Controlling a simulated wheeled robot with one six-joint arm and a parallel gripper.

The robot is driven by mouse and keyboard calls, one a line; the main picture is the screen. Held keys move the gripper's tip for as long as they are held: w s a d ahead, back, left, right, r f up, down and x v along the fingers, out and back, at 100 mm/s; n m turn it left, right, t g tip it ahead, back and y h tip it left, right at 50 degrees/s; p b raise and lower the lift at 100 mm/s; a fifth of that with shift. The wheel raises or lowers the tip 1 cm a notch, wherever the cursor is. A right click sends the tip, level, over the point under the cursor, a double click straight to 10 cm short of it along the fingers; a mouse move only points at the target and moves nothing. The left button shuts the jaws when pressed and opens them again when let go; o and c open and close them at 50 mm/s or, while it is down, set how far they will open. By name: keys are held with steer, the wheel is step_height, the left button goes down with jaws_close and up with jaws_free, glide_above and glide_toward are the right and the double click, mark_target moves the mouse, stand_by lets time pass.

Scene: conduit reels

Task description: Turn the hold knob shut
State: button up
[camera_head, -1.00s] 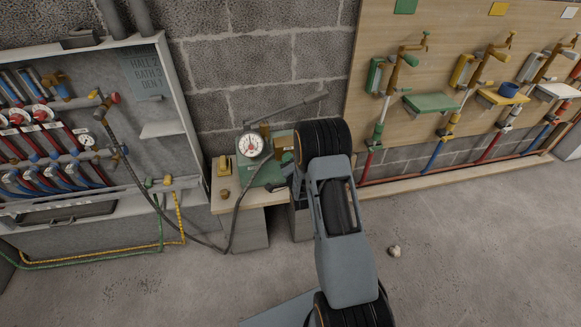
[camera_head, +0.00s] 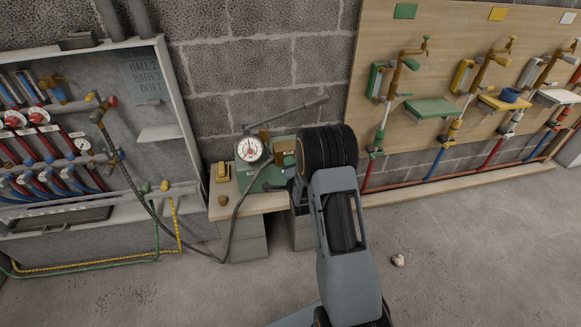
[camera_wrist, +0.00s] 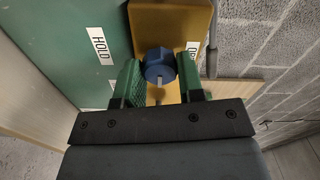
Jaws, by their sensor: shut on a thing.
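The hold knob is a small faceted blue knob (camera_wrist: 157,62) in the wrist view, in front of a yellow-brown block (camera_wrist: 172,20). A white HOLD label (camera_wrist: 100,45) is on the green plate (camera_wrist: 95,78) to its left. My gripper (camera_wrist: 158,74) has its two green-padded fingers on either side of the knob, shut on it. In the head view the green test pump (camera_head: 262,176) with a round white gauge (camera_head: 250,149) stands on a small bench. My arm hides the knob there. The knob's turn angle cannot be told.
A grey lever (camera_head: 298,114) slants up above the pump. A dark hose (camera_head: 236,215) runs from the pump to the pipe cabinet (camera_head: 172,100) at left. A wooden board (camera_head: 450,25) with taps is at right. The floor in front is largely clear.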

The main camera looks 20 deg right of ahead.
steer(key=o, duration=0.9)
steer(key=p+v, duration=0.1)
steer(key=v, duration=1.3)
steer(key=shift+d, duration=0.15)
steer(key=shift+w, duration=0.1)
